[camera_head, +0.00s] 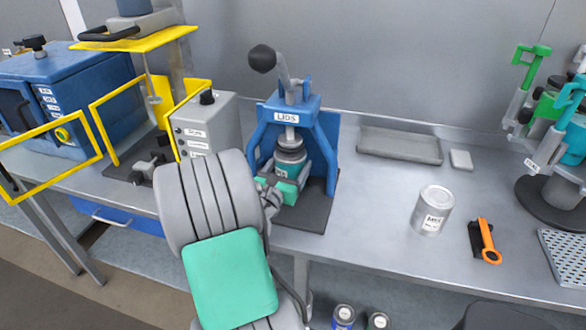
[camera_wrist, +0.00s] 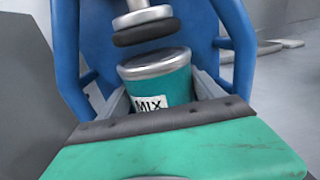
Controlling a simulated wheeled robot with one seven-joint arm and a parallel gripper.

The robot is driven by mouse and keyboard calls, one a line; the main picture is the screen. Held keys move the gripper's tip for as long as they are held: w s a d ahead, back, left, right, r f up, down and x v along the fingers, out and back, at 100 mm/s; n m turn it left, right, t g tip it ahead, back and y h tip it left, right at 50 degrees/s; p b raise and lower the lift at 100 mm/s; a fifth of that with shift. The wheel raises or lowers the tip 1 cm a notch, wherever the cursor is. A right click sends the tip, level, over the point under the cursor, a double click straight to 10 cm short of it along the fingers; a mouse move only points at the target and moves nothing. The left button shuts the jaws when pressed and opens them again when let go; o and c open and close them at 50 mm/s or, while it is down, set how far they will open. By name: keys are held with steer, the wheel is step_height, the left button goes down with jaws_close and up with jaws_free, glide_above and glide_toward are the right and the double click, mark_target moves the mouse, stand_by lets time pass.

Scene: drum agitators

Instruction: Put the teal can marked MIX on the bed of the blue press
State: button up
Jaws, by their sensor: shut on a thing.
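The teal can marked MIX (camera_wrist: 160,83) is upright between the fingers of my gripper (camera_wrist: 158,100) in the wrist view. My gripper is shut on it. In the head view the can (camera_head: 290,163) is inside the frame of the blue press (camera_head: 318,150), under its round ram, with my gripper (camera_head: 286,182) reaching in from the front. A gap shows between the can's lid and the dark ram pad (camera_wrist: 144,32). The can's base is hidden by my gripper, so I cannot tell whether it touches the bed.
A silver can (camera_head: 433,210) and an orange-handled tool (camera_head: 486,240) are on the bench to the right. A grey tray (camera_head: 400,146) lies behind them. A grey control box (camera_head: 207,122) and a yellow-guarded machine (camera_head: 140,100) are left of the press.

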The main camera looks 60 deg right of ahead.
steer(key=shift+f+b, duration=0.45)
steer(key=shift+f, duration=0.3)
steer(key=o, duration=2)
steer(key=shift+a, duration=0.2)
steer(key=a, duration=0.7)
steer(key=s+a+b, duration=0.1)
steer(key=a, duration=0.3)
steer(key=shift+a, duration=0.4)
steer(key=shift+s, duration=0.1)
